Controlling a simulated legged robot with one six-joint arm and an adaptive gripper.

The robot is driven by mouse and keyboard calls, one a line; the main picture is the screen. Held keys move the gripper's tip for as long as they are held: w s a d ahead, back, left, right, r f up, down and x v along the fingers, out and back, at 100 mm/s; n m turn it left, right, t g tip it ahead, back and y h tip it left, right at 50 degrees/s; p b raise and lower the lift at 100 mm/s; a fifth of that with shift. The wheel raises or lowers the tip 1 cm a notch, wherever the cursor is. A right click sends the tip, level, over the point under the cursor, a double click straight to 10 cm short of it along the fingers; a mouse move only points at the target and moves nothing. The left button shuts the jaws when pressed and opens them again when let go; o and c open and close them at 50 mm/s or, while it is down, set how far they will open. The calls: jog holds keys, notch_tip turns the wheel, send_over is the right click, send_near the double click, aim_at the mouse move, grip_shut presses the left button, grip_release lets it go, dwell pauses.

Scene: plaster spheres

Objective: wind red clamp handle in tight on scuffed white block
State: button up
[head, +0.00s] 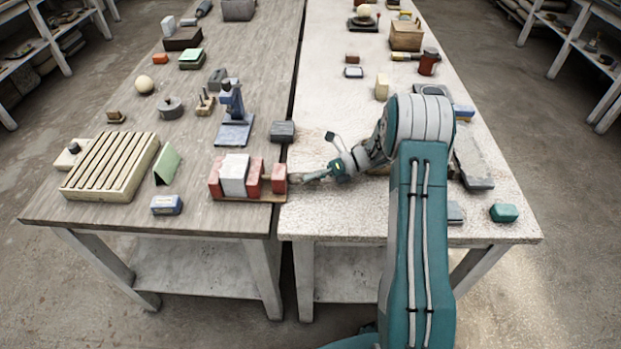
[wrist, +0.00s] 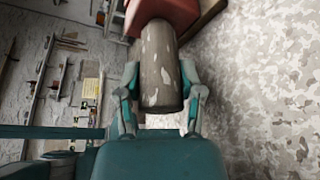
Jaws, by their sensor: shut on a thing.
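The clamp stands at the front right of the left-hand table, with red blocks on a wooden base (head: 235,198). The scuffed white block (head: 234,175) stands upright between the left red jaw (head: 215,176) and the middle red jaw (head: 254,178). I cannot tell whether the middle jaw touches it. A right red end block (head: 279,178) is nearest my arm. My gripper (head: 298,178) reaches in from the right. In the wrist view its fingers are shut around a worn grey-brown cylindrical handle (wrist: 158,70), which runs up to a red block (wrist: 165,12). The white block is hidden there.
A dark grey block (head: 282,131) sits behind the clamp. A blue stand (head: 234,120), a green wedge (head: 167,163), a blue-and-white box (head: 166,204) and a slatted rack (head: 112,165) are left of or behind it. A gap separates the two tables. The right table's front left is clear.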

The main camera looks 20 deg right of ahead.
jog(key=shift+w, duration=0.15)
jog(key=o, duration=1.2)
jog(key=shift+w+f, duration=0.1)
jog(key=shift+c, duration=0.2)
jog(key=v, duration=1.2)
jog(key=shift+d+f, duration=0.1)
